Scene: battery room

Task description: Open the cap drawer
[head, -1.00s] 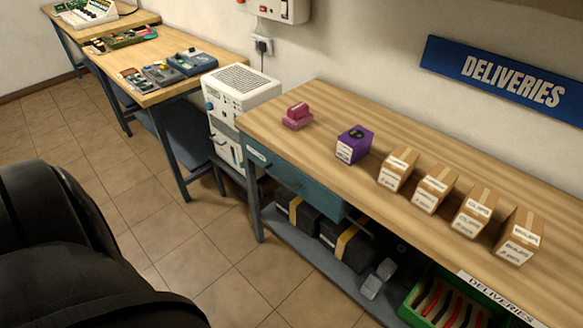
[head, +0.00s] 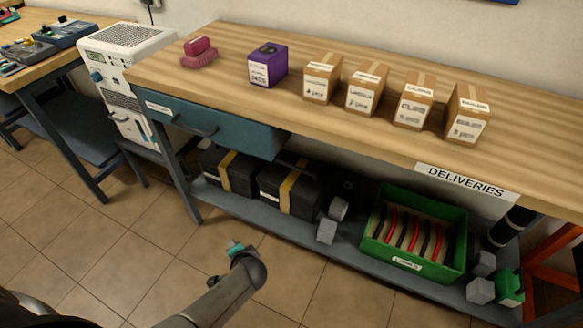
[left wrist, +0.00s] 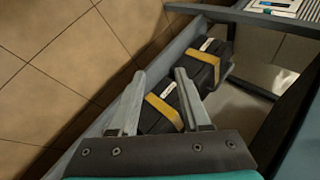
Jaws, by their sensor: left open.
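The cap drawer is most likely the teal drawer (head: 240,134) under the left end of the wooden workbench, with a dark bar handle (head: 196,128) and a small, unreadable white label. Its front looks shut, flush under the bench top. My left arm reaches up from the bottom in the head view. Its gripper (head: 236,248) is low, over the floor in front of the bench, below the drawer and apart from it; its fingers barely show there. In the left wrist view the left gripper (left wrist: 160,74) is open and empty, fingers spread. My right gripper is not in view.
The lower shelf (head: 370,270) holds black cases with yellow straps (head: 228,170) and a green crate (head: 378,245). The bench top (head: 225,50) carries a purple box (head: 268,65) and several cardboard boxes. A white unit (head: 115,60) stands left of the bench. The floor in front is clear.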

